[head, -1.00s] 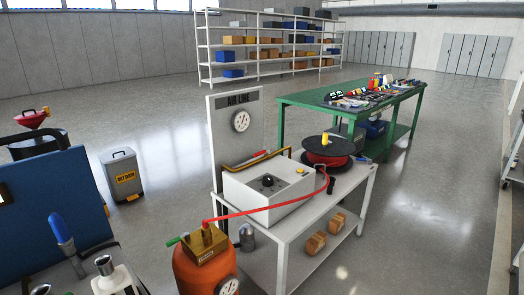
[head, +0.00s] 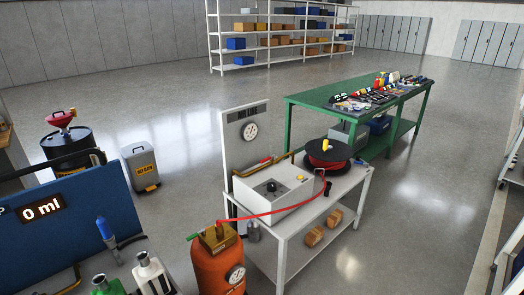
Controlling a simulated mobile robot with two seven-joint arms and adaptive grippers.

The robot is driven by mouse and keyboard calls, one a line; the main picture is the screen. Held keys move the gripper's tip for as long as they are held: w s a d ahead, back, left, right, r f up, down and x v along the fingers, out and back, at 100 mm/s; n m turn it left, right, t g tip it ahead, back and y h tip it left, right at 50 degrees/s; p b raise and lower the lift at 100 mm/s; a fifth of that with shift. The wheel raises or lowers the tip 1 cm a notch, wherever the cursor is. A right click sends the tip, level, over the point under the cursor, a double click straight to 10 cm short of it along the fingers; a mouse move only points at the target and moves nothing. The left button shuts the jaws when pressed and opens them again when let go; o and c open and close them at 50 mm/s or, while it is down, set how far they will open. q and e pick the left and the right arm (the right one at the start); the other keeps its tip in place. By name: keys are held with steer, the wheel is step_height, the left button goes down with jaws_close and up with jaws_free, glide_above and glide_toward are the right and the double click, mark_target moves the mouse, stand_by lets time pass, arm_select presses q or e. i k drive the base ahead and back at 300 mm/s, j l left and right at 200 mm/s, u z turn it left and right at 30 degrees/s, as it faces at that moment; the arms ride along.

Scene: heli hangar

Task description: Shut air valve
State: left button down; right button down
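An upright grey panel (head: 232,150) with a dark label strip stands at the back left of a small white bench. It carries a round white gauge (head: 249,131). A brass-coloured pipe with a red part (head: 265,160), possibly the air valve's lever, runs low in front of the panel, partly hidden behind a white box (head: 276,195). The box has a black knob (head: 272,186) and a small yellow part on top. I cannot tell the valve's state. Neither of my grippers is in view.
An orange tank (head: 216,272) with a brass block and gauge stands close in front, its red hose reaching a reel (head: 328,155) on the bench. A blue board (head: 75,235) reads "0 ml" at left. A green table (head: 330,96) stands behind. Floor is clear at right.

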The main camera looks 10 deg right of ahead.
mark_target(273, 156)
steer(key=i+l+u, duration=0.3)
steer(key=i+l, duration=1.05)
